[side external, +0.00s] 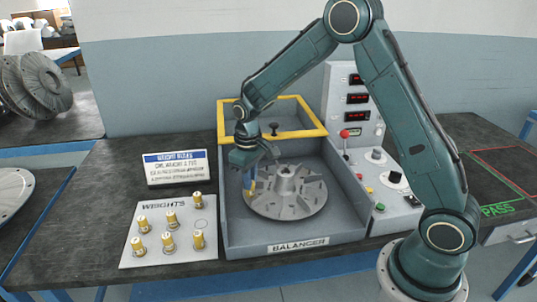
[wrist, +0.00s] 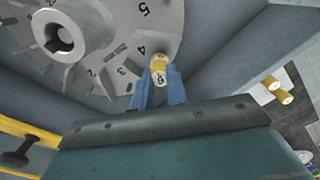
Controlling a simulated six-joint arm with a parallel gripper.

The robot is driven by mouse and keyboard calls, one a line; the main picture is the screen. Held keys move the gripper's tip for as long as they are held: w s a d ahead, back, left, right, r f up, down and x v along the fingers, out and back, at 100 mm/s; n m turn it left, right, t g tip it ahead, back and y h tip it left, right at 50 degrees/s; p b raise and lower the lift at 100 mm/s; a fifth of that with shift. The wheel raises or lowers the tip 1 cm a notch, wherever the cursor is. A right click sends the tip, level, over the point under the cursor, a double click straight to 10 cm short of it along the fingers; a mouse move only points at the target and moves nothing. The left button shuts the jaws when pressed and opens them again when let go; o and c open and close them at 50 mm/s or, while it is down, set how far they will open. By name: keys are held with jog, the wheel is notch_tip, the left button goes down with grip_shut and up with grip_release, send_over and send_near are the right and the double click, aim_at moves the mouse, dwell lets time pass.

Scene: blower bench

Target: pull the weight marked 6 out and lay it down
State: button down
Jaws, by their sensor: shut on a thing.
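My gripper (side external: 248,180) is low over the left rim of the grey bladed rotor (side external: 300,203) in the balancer. In the wrist view its blue fingers (wrist: 158,84) are shut on a yellow weight (wrist: 158,66) with a pale marked end. I cannot read that mark clearly. The weight is at the rotor's rim, near the rotor's number 4; I cannot tell whether it is still seated. The rotor (wrist: 115,30) shows numbers 5, 4, 3 and 2 in the wrist view.
A white weights board (side external: 150,258) with several yellow weights stands left of the balancer, and one marked circle on it is empty. A sign (side external: 176,168) stands behind it. A raised yellow-framed guard (side external: 225,120) is behind the rotor. The control panel (side external: 395,180) is to the right.

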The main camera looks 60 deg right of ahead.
jog(key=shift+r, duration=0.45)
dwell(0.6)
jog(key=shift+r, duration=2.1)
jog(key=shift+w+a+r+n, duration=0.25)
jog(key=shift+w+a+n, duration=0.05)
jog(key=shift+w+a, duration=0.1)
jog(key=w+a+r+n, duration=0.7)
jog(key=w+a+r, duration=0.1)
jog(key=a, duration=0.3)
notch_tip(320, 180, down, 16)
jog(key=shift+r, duration=0.15)
